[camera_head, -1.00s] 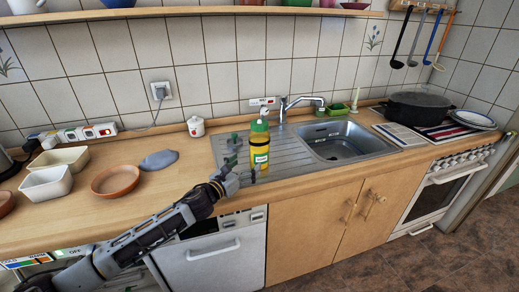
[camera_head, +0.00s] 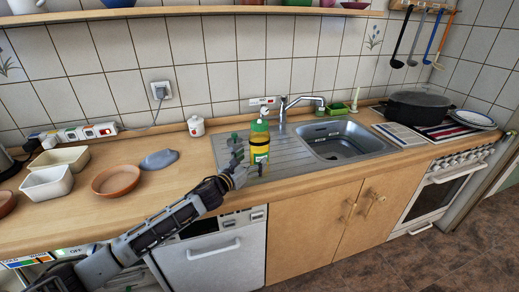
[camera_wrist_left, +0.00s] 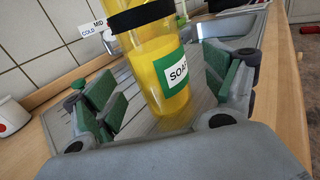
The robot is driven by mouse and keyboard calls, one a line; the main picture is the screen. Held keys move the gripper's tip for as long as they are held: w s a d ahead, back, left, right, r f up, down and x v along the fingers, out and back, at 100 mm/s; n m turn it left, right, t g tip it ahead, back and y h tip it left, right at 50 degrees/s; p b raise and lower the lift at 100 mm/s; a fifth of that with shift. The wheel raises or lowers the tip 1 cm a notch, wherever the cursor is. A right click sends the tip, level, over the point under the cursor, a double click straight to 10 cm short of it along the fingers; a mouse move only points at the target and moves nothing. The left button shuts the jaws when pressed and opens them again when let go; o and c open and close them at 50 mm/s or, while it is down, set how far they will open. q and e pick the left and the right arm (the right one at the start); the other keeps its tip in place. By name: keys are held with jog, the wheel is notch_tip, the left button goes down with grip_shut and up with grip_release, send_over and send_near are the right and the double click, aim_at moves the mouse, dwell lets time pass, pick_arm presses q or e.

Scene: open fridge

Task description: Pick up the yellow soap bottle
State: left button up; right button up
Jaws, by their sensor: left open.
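The yellow soap bottle (camera_head: 260,144) stands upright on the sink's ribbed drainboard, left of the basin. It has a green top and a green-edged white label. In the left wrist view the bottle (camera_wrist_left: 162,72) stands between the two green-padded fingers, its top cut off by the frame edge. My left gripper (camera_head: 247,160) is open at the bottle's left and near side, with a finger on each side of it. I see a gap to the left finger; whether the right finger touches the bottle I cannot tell. My right gripper is not in view.
The steel sink basin (camera_head: 343,141) lies right of the bottle. A white lidded jar (camera_head: 196,126), a grey cloth-like piece (camera_head: 158,160), a brown bowl (camera_head: 117,180) and white containers (camera_head: 47,182) stand to the left. A black pot (camera_head: 418,107) is far right.

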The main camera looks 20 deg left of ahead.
aim_at(254, 156)
pick_arm(q)
jog(key=shift+w, duration=0.1)
jog(key=shift+x, duration=2.55)
jog(key=shift+r, duration=0.15)
jog(key=c, duration=1.4)
